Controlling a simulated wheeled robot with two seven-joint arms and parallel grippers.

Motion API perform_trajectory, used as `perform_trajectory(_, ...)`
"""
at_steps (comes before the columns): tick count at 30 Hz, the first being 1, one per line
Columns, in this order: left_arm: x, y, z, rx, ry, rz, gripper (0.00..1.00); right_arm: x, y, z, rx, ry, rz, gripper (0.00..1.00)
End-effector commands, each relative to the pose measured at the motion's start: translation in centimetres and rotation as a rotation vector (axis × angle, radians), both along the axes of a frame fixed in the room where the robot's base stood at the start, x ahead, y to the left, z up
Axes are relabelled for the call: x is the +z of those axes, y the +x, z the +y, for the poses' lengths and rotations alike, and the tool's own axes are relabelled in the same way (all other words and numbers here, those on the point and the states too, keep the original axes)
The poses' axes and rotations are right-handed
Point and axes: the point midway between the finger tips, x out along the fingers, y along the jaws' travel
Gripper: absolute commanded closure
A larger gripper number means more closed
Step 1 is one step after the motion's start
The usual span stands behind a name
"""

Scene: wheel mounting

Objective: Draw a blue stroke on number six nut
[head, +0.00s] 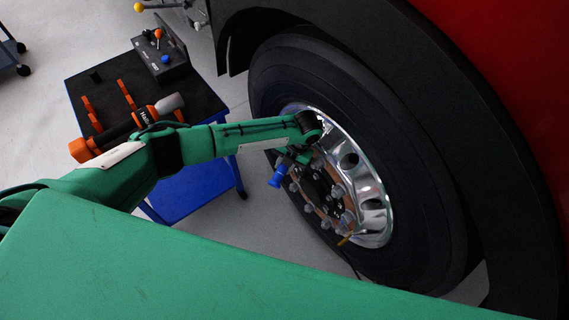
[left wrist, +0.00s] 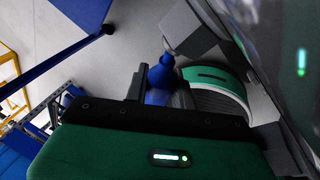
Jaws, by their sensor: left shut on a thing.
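The wheel (head: 372,205) has a shiny metal rim and a hub ringed by several grey nuts (head: 338,191). I cannot read which nut is number six. My left gripper (head: 287,162) is at the hub's upper left edge, shut on a blue marker (head: 277,176). The marker's blue end sticks out to the lower left. Its tip is hidden, so I cannot tell whether it touches a nut. In the left wrist view the blue marker (left wrist: 160,73) sits between the dark fingers. My right gripper is not in view.
A black-topped table (head: 98,72) with a blue frame stands at the left. On it are an orange and black power tool (head: 130,126) and a dark box (head: 160,60) holding coloured items. A red vehicle body with a black fender (head: 395,45) overhangs the tyre.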

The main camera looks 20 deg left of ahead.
Motion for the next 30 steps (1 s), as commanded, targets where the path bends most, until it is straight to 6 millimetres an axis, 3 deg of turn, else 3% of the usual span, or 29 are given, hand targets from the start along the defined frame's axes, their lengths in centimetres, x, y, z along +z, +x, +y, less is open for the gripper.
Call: perform_trajectory(30,0.07,0.10,-0.13,0.000,0.000,0.000,1.00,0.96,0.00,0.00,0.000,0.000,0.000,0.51)
